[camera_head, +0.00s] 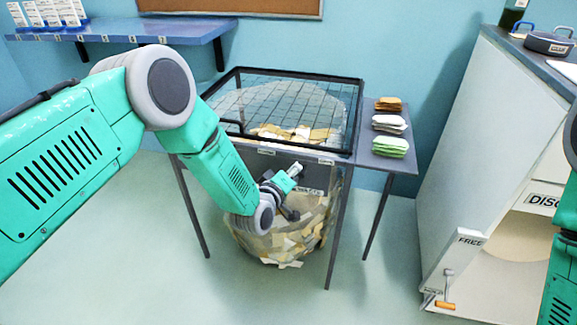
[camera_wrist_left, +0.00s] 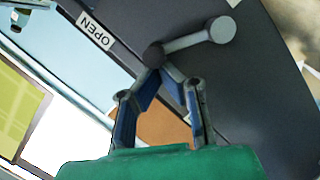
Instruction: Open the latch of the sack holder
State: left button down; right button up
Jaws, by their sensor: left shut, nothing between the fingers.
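The sack holder is a grey metal stand (camera_head: 342,230) with a black-framed mesh lid. A translucent sack (camera_head: 285,240) full of paper scraps hangs below its top. My left gripper (camera_head: 296,170) is at the front of the stand, in front of the sack. In the left wrist view its blue-padded fingers (camera_wrist_left: 156,80) are shut, tips together, with nothing between them. A grey lever (camera_wrist_left: 190,43) with a dark round pivot and a knobbed end shows just beyond the tips on a dark panel. I cannot tell whether they touch. An "OPEN" label (camera_wrist_left: 96,31) is beside it.
Folded paper stacks (camera_head: 390,124) lie on the stand's right shelf. A white cabinet (camera_head: 480,140) stands at the right. A blue wall shelf (camera_head: 150,30) is behind.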

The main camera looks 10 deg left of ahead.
pick_arm(q)
jog(key=shift+d+f+m, duration=0.1)
jog(key=shift+d+m, duration=0.45)
jog(key=shift+m, duration=0.05)
jog(key=shift+d+f, duration=0.1)
jog(key=shift+d, duration=0.25)
